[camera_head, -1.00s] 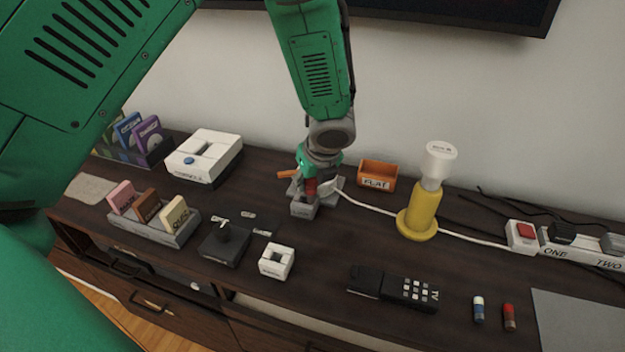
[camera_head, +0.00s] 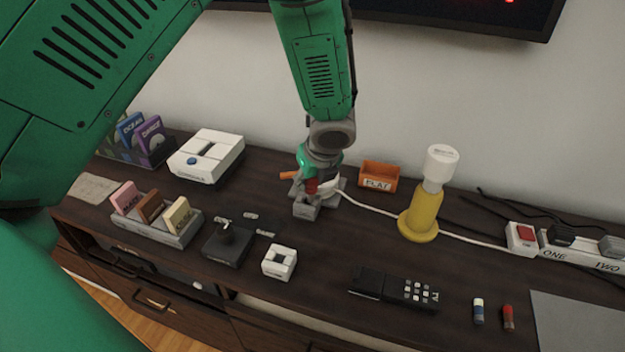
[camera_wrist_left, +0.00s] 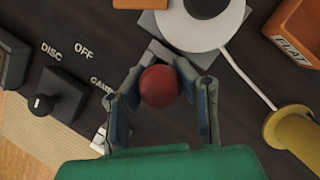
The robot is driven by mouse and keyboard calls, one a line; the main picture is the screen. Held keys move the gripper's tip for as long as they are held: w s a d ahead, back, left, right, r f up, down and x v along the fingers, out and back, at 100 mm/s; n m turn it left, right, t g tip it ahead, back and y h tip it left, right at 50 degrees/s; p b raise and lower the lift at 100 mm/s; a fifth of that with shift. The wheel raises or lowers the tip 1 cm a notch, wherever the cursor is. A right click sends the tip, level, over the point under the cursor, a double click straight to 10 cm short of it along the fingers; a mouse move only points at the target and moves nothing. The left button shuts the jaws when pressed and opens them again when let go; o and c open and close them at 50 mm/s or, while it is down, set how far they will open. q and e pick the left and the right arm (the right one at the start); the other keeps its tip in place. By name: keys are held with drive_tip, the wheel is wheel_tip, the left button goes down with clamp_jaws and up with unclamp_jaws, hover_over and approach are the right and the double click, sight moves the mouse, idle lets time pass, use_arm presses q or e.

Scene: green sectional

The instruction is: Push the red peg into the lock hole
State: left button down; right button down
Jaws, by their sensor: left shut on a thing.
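The red peg (camera_wrist_left: 159,86) shows its rounded top between the fingers of my left gripper (camera_wrist_left: 160,80) in the left wrist view. The fingers are shut on it. In the head view the peg (camera_head: 311,187) is a small red patch below my left gripper (camera_head: 314,180). A grey block (camera_head: 305,209) stands on the cabinet just under and in front of the peg. The lock hole is hidden, so I cannot tell how deep the peg sits or whether it is in the hole. My right gripper is not in view.
A white round piece (camera_wrist_left: 205,25) with a cable sits close beyond the gripper. An orange tray (camera_head: 379,178) and a yellow stand (camera_head: 420,212) are to the right. A black joystick box (camera_head: 228,243) and white cube (camera_head: 279,262) are in front. Dark cabinet top is clear around the remote (camera_head: 392,289).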

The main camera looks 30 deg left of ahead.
sight(307, 190)
use_arm(q)
drive_tip(key=shift+a, duration=0.15)
drive_tip(key=shift+a+p, duration=0.3)
drive_tip(key=shift+a, duration=0.2)
idle(0.5)
drive_tip(key=shift+d+p, duration=0.1)
drive_tip(key=shift+p, duration=0.4)
drive_tip(key=shift+p, duration=0.35)
drive_tip(key=shift+f+b, duration=0.95)
drive_tip(key=shift+f, duration=0.9)
drive_tip(key=c, duration=1.2)
unclamp_jaws()
